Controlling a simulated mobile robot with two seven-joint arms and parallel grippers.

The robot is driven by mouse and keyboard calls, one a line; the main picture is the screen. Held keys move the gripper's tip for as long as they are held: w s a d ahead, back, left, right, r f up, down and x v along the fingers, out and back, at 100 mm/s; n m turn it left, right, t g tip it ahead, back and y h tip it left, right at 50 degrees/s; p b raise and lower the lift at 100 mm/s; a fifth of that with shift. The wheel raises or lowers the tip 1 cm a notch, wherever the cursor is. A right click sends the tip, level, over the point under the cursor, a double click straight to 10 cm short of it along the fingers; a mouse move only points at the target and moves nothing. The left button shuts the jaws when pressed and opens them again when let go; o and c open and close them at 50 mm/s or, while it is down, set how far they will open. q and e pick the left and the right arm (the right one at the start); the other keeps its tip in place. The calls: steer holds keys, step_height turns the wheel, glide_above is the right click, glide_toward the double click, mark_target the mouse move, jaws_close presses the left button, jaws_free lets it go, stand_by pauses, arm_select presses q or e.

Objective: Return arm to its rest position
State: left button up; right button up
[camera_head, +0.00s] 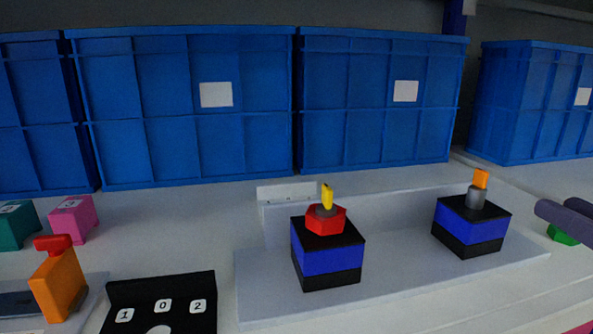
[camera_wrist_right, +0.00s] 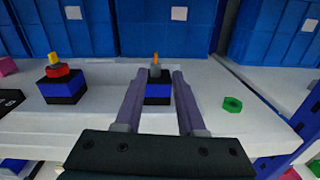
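My right gripper (camera_head: 563,214) shows only in part at the right edge of the head view, right of the switches. In the right wrist view my right gripper (camera_wrist_right: 158,74) is open and empty, its two purple-grey fingers apart. A blue and black switch box with an orange knob on a grey stem (camera_head: 468,232) stands at the right of a light plate. In the wrist view this orange-knobbed switch (camera_wrist_right: 158,90) appears beyond and between the fingers, and I see no contact. A second switch box with a red collar and yellow knob (camera_head: 327,258) stands to its left. My left gripper is not in view.
Large blue crates (camera_head: 190,110) line the back. A black panel marked 1, 0, 2 (camera_head: 163,303), an orange block with a red top (camera_head: 58,283), and pink (camera_head: 74,217) and teal (camera_head: 18,226) blocks lie left. A green nut (camera_wrist_right: 232,104) sits right of the gripper.

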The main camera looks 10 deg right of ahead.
steer(key=s+d+f+m+g+h+p, duration=0.2)
steer(key=s+m+g+h, duration=0.2)
steer(key=m, duration=0.8)
steer(key=s+d+f+m+g+h+p, duration=0.2)
steer(key=s+m+g+h+p, duration=0.15)
steer(key=m, duration=0.75)
steer(key=s+a+f+m+g+y+p, duration=0.1)
steer(key=s+a+m+g+y, duration=0.3)
steer(key=a, duration=0.3)
steer(key=s+a+f+m+g+y+p, duration=0.2)
steer(key=s+a+m+g+y, duration=0.1)
steer(key=a+m, duration=0.35)
step_height(320, 180, up, 38)
steer(key=a+p, duration=0.1)
steer(key=p, duration=3.6)
steer(key=shift+s+a+p, duration=0.35)
steer(key=shift+s+a, duration=0.05)
